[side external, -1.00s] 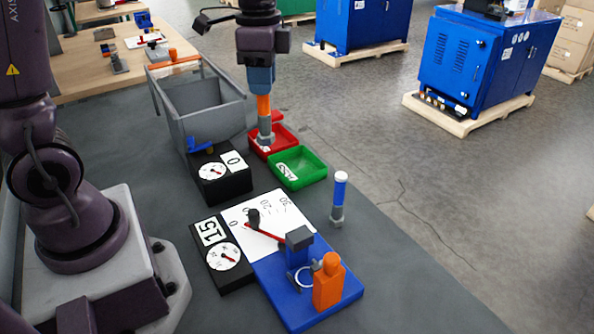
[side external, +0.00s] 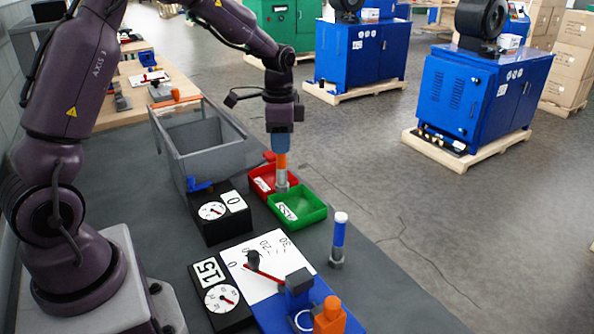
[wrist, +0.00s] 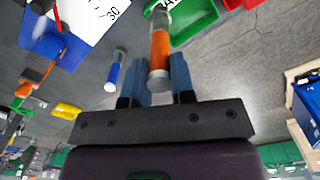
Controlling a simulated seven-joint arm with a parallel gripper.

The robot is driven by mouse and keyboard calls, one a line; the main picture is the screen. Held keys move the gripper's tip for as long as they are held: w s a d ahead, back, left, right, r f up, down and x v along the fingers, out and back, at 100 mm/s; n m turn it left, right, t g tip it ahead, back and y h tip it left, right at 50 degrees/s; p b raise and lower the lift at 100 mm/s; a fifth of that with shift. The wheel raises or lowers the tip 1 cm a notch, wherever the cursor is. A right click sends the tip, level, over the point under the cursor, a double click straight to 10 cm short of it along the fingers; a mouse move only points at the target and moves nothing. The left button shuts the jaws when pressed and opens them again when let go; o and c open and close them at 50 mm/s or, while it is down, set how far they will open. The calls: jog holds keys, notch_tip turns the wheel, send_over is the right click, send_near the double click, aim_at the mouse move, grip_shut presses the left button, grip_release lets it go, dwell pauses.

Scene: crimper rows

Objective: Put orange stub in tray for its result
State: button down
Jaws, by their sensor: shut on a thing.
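My gripper (side external: 281,152) is shut on the orange stub (side external: 281,163), which hangs upright with its grey lower end down. In the side view that end appears over the border between the red tray (side external: 257,190) and the green tray (side external: 318,213); its exact height cannot be told. In the wrist view the orange stub (wrist: 160,50) sits between my blue fingers, with the green tray (wrist: 185,38) beyond it and part of the red tray (wrist: 232,4) at the edge. A tester with a white scale plate (side external: 257,281) and red pointer (side external: 262,273) stands in front.
A blue stub (side external: 339,235) stands upright right of the tester. Two dial boxes, marked 0 (side external: 222,222) and 15 (side external: 222,318), stand left. A grey bin (side external: 215,160) is behind the trays. An orange-topped clamp (side external: 330,315) sits on the blue base. Bench right of the trays is narrow.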

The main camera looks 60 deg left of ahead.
jog(key=w+a+f, duration=0.1)
jog(key=w+f, duration=0.4)
jog(key=f, duration=0.4)
jog(key=shift+a, duration=0.35)
jog(key=shift+f, duration=0.15)
jog(key=c, duration=1)
grip_release()
jog(key=shift+o, duration=0.2)
